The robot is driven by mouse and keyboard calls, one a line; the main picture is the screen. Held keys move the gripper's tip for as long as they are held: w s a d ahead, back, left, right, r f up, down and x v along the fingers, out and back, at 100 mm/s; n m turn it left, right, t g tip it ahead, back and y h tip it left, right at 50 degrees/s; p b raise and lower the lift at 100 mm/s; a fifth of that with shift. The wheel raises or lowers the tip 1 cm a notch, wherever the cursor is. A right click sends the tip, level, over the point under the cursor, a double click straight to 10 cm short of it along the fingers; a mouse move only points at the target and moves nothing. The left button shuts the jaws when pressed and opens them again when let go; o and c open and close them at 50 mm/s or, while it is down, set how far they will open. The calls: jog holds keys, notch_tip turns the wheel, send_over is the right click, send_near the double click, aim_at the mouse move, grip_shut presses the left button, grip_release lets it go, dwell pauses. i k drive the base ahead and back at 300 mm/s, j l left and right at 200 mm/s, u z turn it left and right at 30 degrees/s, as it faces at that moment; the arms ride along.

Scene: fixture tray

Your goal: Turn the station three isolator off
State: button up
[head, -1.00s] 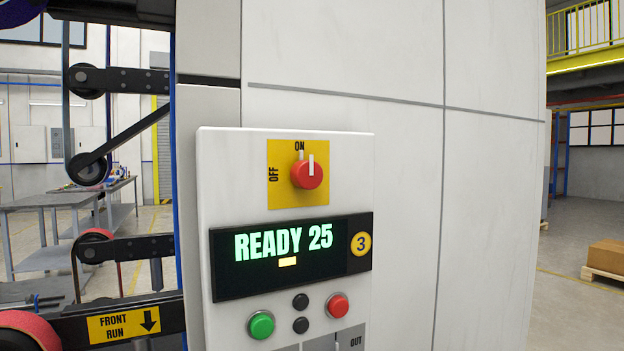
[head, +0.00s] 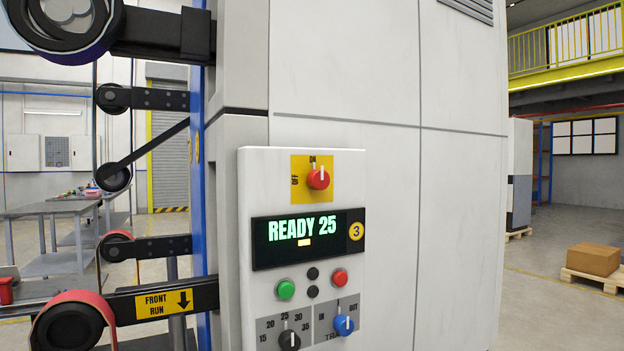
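The station three isolator is a red rotary knob (head: 318,179) on a yellow plate (head: 299,192) at the top of a white control panel. Its white pointer mark stands upright at the ON label; OFF is printed on the plate's left side. Below it, a black display (head: 270,246) reads "READY 25" beside a round yellow "3" badge (head: 356,231). My gripper is not in view.
Below the display are a green button (head: 286,289), a red button (head: 340,276), a black selector (head: 289,340) and a blue selector (head: 343,325). Rollers on dark arms (head: 160,300) stick out at left. Floor at right is open near a boxed pallet (head: 592,262).

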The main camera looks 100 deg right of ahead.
aim_at(317, 179)
jog(key=j+z, duration=0.1)
jog(key=z, duration=0.35)
jog(key=j+z, duration=0.1)
jog(key=z, duration=0.35)
jog(key=j+z, duration=0.1)
jog(key=z, duration=0.35)
